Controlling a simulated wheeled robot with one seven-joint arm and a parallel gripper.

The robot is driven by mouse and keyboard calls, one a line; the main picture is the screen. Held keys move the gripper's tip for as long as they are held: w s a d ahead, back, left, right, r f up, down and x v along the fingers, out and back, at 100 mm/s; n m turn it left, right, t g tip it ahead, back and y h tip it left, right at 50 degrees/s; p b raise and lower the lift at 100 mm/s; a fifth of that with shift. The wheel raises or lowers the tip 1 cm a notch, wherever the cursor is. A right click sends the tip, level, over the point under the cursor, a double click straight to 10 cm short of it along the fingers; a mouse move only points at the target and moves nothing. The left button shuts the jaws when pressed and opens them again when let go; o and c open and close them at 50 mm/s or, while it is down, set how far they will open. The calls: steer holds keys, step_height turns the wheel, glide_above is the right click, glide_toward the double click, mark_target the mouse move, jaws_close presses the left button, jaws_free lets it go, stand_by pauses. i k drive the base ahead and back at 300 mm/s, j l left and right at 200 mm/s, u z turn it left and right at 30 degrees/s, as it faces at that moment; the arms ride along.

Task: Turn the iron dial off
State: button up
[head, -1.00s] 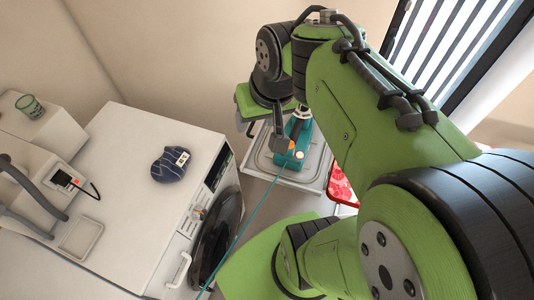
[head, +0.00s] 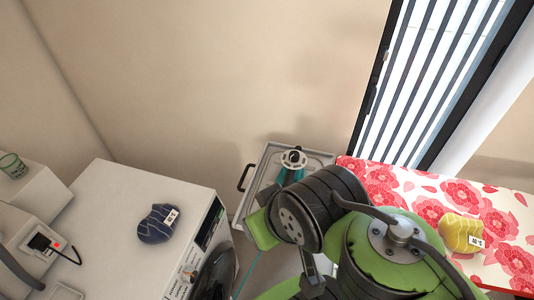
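The teal iron (head: 283,177) is on a pale tray-like stand (head: 262,165) by the wall in the head view. A round grey and white part (head: 293,159) shows at its far end; I cannot make out a dial or its setting. My arm covers the near side of the iron. My gripper (head: 313,275) is only partly visible below the dark wrist joint, nearer to me than the iron and apart from its visible part. Its fingertips are not clear, so I cannot tell whether it is open or shut.
A white washing machine (head: 120,215) with a dark striped cloth item (head: 158,224) stands left. A red floral ironing board (head: 400,190) with a yellow folded item (head: 461,232) is right of the stand. A teal cord (head: 246,272) runs toward me. A blinded window (head: 425,80) is behind.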

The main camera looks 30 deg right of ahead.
mark_target(295, 156)
steer(key=z, duration=1)
